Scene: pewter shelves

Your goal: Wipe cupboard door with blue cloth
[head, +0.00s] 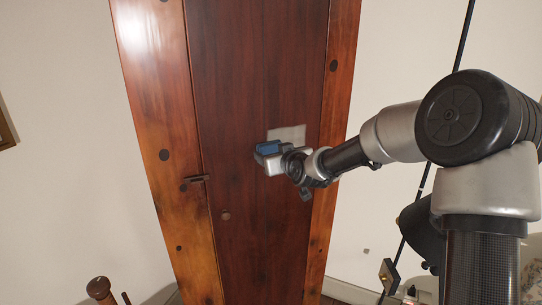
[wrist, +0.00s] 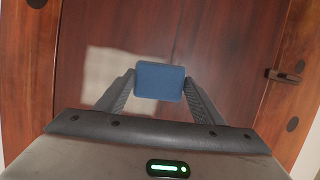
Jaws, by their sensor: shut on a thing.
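The tall cupboard door (head: 260,75) is dark red-brown wood with a lighter orange-brown frame. A pale greyish patch (head: 288,135) marks the door beside my gripper; it also shows in the wrist view (wrist: 118,72), left of the cloth. The blue cloth (wrist: 159,81) is a small folded block held between my two fingers. My gripper (head: 266,152) is shut on the cloth in front of the door, left of and just below the patch. I cannot tell whether the cloth touches the door.
A small dark latch (head: 196,179) sits at the door's left edge in the head view; in the wrist view it is at the right (wrist: 284,76). A round wooden knob-topped post (head: 99,288) stands at the lower left. A thin dark pole (head: 463,38) stands at the right.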

